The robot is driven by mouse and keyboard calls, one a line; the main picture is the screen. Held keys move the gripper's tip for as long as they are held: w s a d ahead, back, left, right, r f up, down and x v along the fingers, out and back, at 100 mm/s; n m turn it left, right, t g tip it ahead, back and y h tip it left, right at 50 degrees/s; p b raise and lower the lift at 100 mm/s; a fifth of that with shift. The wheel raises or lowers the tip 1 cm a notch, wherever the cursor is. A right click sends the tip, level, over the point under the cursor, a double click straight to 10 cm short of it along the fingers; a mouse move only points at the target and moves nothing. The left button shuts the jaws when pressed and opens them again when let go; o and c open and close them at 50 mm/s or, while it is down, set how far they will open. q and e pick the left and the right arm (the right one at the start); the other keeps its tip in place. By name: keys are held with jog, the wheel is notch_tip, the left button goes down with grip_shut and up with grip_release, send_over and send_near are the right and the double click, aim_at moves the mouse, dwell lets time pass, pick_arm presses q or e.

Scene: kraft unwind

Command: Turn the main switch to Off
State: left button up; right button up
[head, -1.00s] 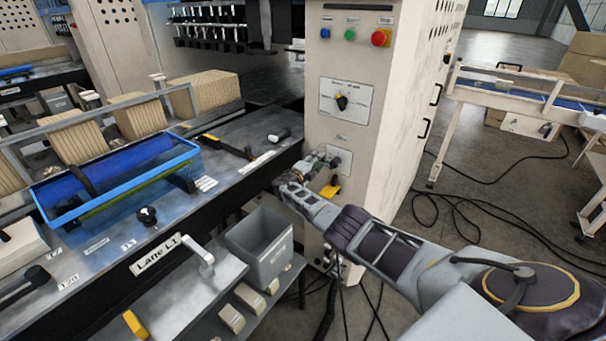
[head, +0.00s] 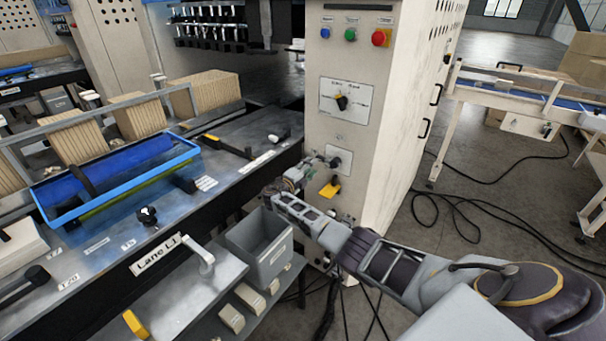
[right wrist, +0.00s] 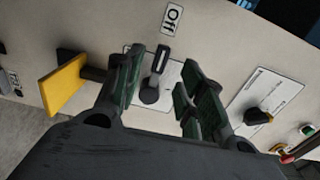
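The main switch (right wrist: 154,80) is a black lever on a white plate in the right wrist view. Its lever points to the "Off" label (right wrist: 171,19). In the head view its plate (head: 344,156) is on the cabinet's front, below the dial. My right gripper (right wrist: 157,88) is open, with its dark fingers apart on either side of the lever in the picture and none seen touching it. In the head view my right gripper (head: 296,174) is left of the plate, its fingers partly hard to make out. My left gripper is not in view.
A yellow handle (right wrist: 63,88) sticks out beside the switch; it also shows in the head view (head: 329,189). A dial (head: 341,102) and push buttons (head: 350,35) are above. A grey bin (head: 262,251) and the lane bench (head: 100,262) are close on the left.

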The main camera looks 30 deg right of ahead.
jog(key=shift+v, duration=2.2)
jog(key=shift+a, duration=0.1)
